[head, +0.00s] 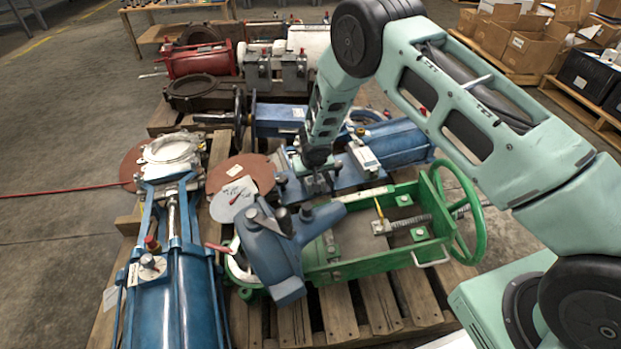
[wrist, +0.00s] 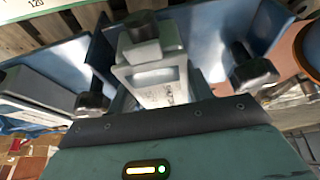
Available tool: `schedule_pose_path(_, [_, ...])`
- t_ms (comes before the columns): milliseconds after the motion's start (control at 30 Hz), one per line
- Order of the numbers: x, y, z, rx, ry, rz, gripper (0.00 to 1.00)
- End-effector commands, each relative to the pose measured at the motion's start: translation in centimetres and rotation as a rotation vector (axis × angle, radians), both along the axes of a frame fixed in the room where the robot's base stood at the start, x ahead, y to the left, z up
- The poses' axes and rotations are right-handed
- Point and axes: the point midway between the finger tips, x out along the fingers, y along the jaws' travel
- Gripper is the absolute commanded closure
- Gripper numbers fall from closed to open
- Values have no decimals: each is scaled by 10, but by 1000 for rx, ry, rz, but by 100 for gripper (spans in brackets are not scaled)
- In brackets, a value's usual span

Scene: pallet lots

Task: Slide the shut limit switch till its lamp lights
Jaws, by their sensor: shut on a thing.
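My gripper (head: 318,172) reaches down onto the blue actuator mount in the middle of the pallet, in the head view. It is shut on a grey switch body, taken as the shut limit switch (wrist: 150,72), which has a dark top and a pale recessed face in the wrist view. A second pale box (head: 364,157) sits to the right on the same mount. I cannot make out a lit lamp on the switch.
A green valve frame with a handwheel (head: 478,212) lies just in front of my gripper. A blue gate valve (head: 170,285) lies at the left, with a blue-grey tee-shaped body (head: 275,250) beside it. Cardboard boxes (head: 525,50) stand at the back right; bare floor shows at the left.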

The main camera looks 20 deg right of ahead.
Motion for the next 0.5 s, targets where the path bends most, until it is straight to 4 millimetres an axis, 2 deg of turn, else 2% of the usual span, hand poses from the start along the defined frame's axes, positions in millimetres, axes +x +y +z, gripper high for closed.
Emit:
schedule_pose_path(233, [0, -3, 0, -5, 0, -1, 91])
schedule_pose_path(267, [0, -3, 0, -5, 0, -1, 44])
schedule_pose_path(500, [0, -2, 0, -4, 0, -1, 42])
